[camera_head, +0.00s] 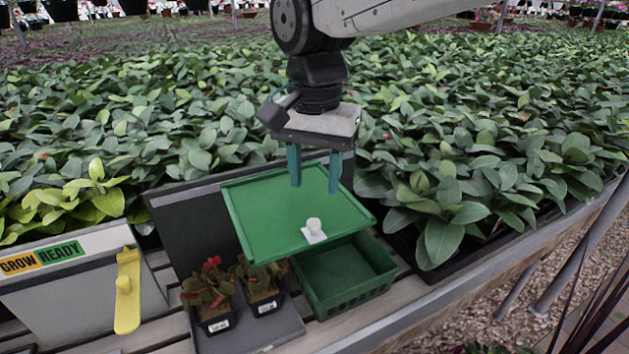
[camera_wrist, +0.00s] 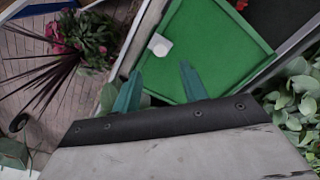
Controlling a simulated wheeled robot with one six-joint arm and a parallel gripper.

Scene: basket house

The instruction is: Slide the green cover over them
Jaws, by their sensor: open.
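The green cover (camera_head: 270,210) is a flat sheet with raised side edges and a white knob (camera_head: 314,228) near its front edge. It sits over the back part of the green crate (camera_head: 350,294); the front of the crate is uncovered and looks empty, and the rest is hidden. Two small potted plants with red flowers, one at the left (camera_head: 208,298) and one at the right (camera_head: 261,283), stand left of the crate. My gripper (camera_head: 314,188) is open and empty above the cover, behind the knob. The wrist view also shows the cover (camera_wrist: 225,45) and the knob (camera_wrist: 159,45).
The potted plants stand on a dark tray (camera_head: 275,334) on the slatted bench. Dense leafy plants (camera_head: 450,180) fill the space behind and right.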

